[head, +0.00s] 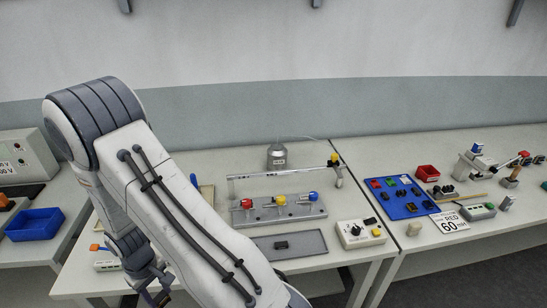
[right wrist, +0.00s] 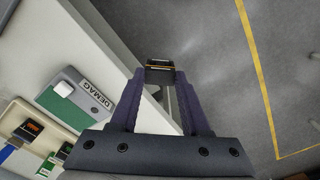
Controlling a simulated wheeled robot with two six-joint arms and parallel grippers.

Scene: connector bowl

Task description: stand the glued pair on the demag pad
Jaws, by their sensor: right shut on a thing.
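The right gripper (right wrist: 160,75) is shut on a small dark block with an orange-gold band, which I take to be the glued pair (right wrist: 160,65). It holds the block beyond the table edge in the right wrist view, with floor behind it. The grey demag pad (right wrist: 70,80), with a green top and a DEMAG label, lies on the table to the left, apart from the held block. My left gripper is not in view.
A beige box (right wrist: 22,118) with an orange-topped dark part stands beside the pad. In the head view are a grey tray (head: 310,246), a fixture with coloured knobs (head: 275,213), a blue board (head: 405,208) and a blue bin (head: 35,225). My arm hides part of the table.

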